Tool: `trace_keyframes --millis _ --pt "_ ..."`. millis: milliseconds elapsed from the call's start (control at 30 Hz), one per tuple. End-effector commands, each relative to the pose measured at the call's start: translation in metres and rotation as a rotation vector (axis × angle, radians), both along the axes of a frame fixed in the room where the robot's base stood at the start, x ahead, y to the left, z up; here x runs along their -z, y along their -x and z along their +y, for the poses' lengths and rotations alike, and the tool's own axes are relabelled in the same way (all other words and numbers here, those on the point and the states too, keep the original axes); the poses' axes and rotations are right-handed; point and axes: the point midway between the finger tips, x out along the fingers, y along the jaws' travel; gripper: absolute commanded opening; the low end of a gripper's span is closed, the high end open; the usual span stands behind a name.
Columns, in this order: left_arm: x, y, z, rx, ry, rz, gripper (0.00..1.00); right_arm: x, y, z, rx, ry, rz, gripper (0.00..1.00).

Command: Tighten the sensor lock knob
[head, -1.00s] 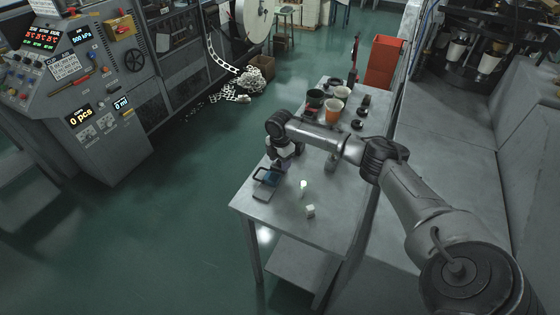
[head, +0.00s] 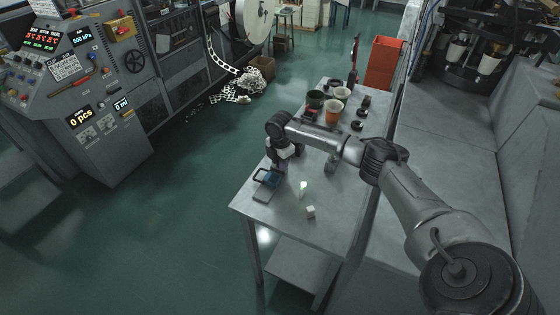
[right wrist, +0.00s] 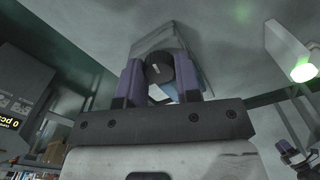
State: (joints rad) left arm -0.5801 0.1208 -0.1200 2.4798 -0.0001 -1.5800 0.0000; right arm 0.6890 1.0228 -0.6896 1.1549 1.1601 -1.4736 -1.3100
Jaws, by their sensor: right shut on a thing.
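The lock knob (right wrist: 160,68) is a dark round knob with a pale mark. In the right wrist view it sits between the two purple-grey fingers of my right gripper (right wrist: 160,80), which is shut on it. A grey bracket-like block (right wrist: 163,42) shows behind the knob. In the head view my right gripper (head: 279,166) is low over the left edge of the metal table (head: 335,210), beside a dark blue framed device (head: 267,178). My own wrist hides the knob there. My left gripper is not in view.
A small part with a green-lit tip (head: 303,186) and a pale cube (head: 310,211) stand on the table to the right. Cups, such as the orange one (head: 333,112), and dark round pieces stand at its far end. A control cabinet (head: 85,90) is at the left.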

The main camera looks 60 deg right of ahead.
Motion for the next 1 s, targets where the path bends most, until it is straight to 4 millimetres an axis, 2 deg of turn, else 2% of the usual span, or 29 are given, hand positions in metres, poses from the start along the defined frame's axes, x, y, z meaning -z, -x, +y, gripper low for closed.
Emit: trace_keyframes --millis 267,600,1000 --pt "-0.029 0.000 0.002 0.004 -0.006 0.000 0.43 -0.006 0.000 0.001 0.122 -0.003 0.002 0.08" --pt "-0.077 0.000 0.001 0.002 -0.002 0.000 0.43 -0.006 0.000 0.001 0.432 -0.003 0.003 0.08" --pt "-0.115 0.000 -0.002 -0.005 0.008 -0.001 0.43 -0.005 -0.001 0.001 0.814 -0.004 0.002 0.08"
